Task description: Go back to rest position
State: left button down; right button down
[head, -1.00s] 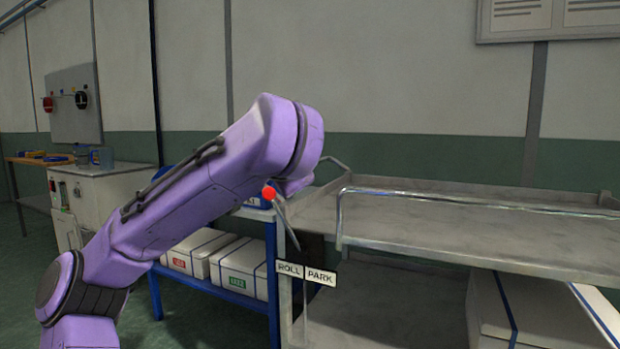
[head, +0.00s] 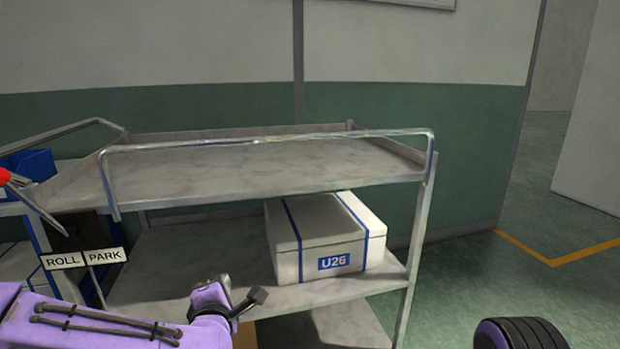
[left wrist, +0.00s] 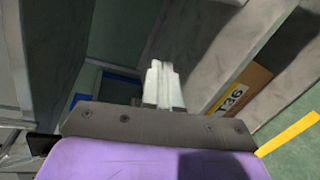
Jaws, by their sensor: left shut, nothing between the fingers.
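My left arm comes in low from the left in the head view. Its gripper (head: 256,297) is in front of the lower shelf of a grey metal cart (head: 270,163), left of the white box there. In the left wrist view, its two pale fingers (left wrist: 163,86) are together with nothing between them. The cart has a ROLL/PARK sign (head: 84,259) and a lever with a red knob (head: 4,176) at its left end. My right gripper is out of view.
A white box (head: 353,226) labelled U26 with blue straps sits on the lower shelf. The cart's top shelf is bare. A box with a yellow label (left wrist: 231,99) shows in the left wrist view. Open floor (head: 490,270) with a yellow line lies right of the cart.

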pick_arm(q)
jog(key=s+a+f+m+g+h, duration=0.15)
jog(key=s+f+m, duration=0.3)
jog(key=f, duration=0.45)
jog(key=s+f+m+g, duration=0.35)
jog(key=s+f, duration=0.25)
jog(key=f, duration=0.3)
jog(key=s+f+m+g+h, duration=0.15)
jog(key=s+f+m, duration=0.3)
jog(key=f, duration=0.45)
jog(key=s+a+f+m+g+y, duration=0.25)
jog(key=s+a+f, duration=0.25)
jog(key=s, duration=0.5)
jog(key=s+a+f+m+g+y, duration=0.1)
jog(key=s+a+f+m+g, duration=0.3)
jog(key=s, duration=0.7)
notch_tip(320, 180, up, 20)
jog(key=n+p, duration=0.2)
jog(key=p, duration=1.9)
jog(key=shift+w+a+f+t, duration=0.15)
jog(key=shift+w+a+t, duration=0.15)
jog(key=shift+a+t, duration=0.1)
